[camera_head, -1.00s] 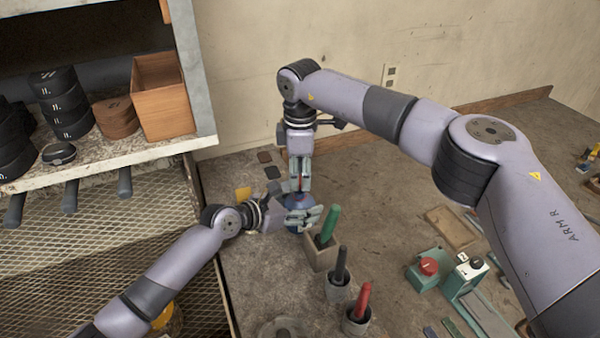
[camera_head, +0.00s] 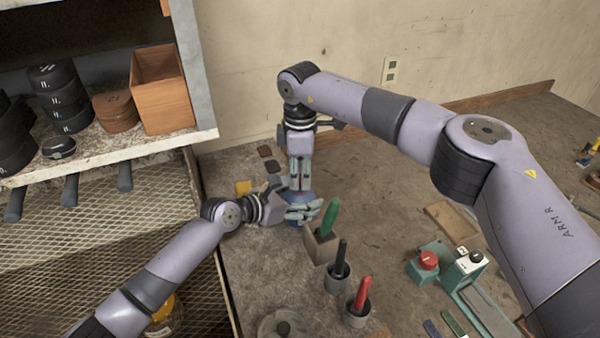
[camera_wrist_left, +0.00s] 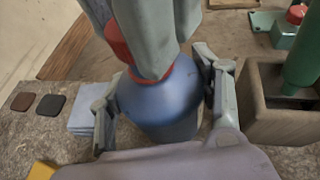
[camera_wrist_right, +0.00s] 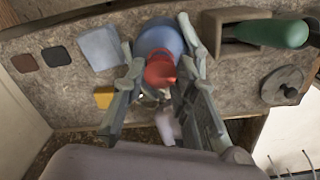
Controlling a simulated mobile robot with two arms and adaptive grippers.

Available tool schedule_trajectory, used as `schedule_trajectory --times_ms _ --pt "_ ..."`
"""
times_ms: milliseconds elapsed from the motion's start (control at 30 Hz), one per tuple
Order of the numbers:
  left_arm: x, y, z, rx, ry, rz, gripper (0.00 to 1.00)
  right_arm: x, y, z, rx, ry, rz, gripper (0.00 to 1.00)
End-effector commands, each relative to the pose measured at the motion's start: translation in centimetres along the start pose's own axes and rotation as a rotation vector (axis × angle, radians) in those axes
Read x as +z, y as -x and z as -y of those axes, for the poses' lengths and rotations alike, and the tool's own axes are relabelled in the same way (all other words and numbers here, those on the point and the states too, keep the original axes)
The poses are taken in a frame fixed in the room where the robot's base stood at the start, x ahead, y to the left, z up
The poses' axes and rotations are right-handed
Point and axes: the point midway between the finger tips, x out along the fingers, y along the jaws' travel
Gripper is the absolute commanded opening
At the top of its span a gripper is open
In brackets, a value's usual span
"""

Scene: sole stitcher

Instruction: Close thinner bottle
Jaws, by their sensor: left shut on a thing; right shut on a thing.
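The thinner bottle (camera_wrist_left: 160,108) is a blue round bottle standing on the workbench. It also shows in the head view (camera_head: 295,222), mostly hidden by my grippers. My left gripper (camera_head: 312,209) is shut on the bottle's blue body from the side, with one finger on each side of it in the left wrist view. A red cap (camera_wrist_right: 159,74) sits at the bottle's top, in line with its neck. My right gripper (camera_head: 300,184) comes from above and is shut on the red cap. Its fingers partly hide the cap, so I cannot tell whether it is fully seated.
A wooden block holder with a green-handled tool (camera_head: 329,217) stands close to the right of the bottle. Cups with a black-handled tool (camera_head: 341,260) and a red-handled tool (camera_head: 362,293) stand in front. A shelf (camera_head: 150,148) is on the left.

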Motion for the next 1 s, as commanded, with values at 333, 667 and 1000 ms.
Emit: schedule_trajectory --times_ms 333,667,1000 --pt "0.0 0.0 0.0 0.000 0.000 0.000 0.09 0.0 -0.8 0.0 0.000 0.000 0.000 0.18" --pt "0.0 0.0 0.0 0.000 0.000 0.000 0.00 0.0 -1.1 0.0 0.001 -0.028 0.001 0.18" --pt "0.0 0.0 0.0 0.000 0.000 0.000 0.00 0.0 -1.1 0.0 0.002 -0.474 0.009 0.18"
